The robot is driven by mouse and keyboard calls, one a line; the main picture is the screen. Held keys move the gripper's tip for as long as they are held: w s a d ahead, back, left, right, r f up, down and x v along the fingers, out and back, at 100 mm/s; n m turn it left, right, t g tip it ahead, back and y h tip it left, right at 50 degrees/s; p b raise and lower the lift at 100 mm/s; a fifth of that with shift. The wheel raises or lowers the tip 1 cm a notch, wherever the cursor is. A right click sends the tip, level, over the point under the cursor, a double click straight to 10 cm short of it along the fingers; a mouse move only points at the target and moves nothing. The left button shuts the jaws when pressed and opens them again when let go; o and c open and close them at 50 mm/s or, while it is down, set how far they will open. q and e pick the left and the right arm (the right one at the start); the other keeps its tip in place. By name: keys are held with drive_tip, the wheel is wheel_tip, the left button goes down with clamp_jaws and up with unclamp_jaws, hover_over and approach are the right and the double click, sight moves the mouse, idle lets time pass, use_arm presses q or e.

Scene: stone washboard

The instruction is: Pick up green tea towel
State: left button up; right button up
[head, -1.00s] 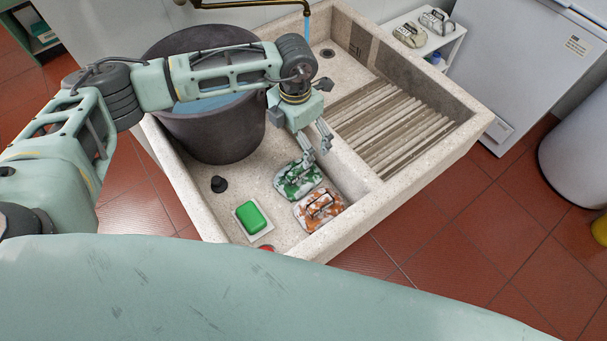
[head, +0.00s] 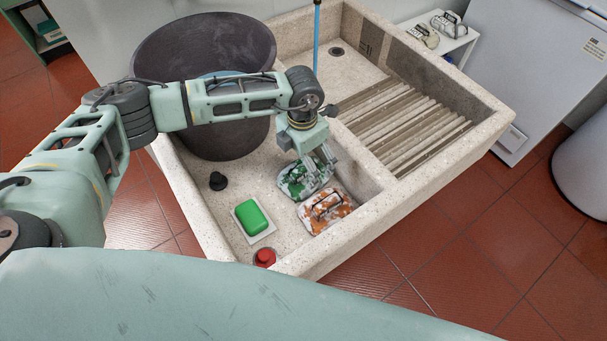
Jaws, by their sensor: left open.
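The green tea towel (head: 293,184), a green-and-white patterned cloth bundle, lies on the floor of the left basin of the stone washboard sink. My left gripper (head: 318,174) is open right above it, its fingers pointing down and overlapping the towel's upper right part in the head view. I cannot tell whether the fingers touch it. The gripper hides part of the towel. My right gripper is not in view.
An orange-and-white cloth bundle (head: 323,213) lies close beside the green one. A green soap block (head: 252,216), a black plug (head: 217,181) and a red object (head: 264,257) are nearby. A large dark bucket (head: 205,50) stands behind my arm. The stone rim (head: 375,215) borders the basin.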

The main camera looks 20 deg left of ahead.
sight(303, 166)
use_arm(q)
wheel_tip(303, 166, down, 5)
drive_tip(key=shift+r+p, duration=0.2)
drive_tip(key=shift+p, duration=0.2)
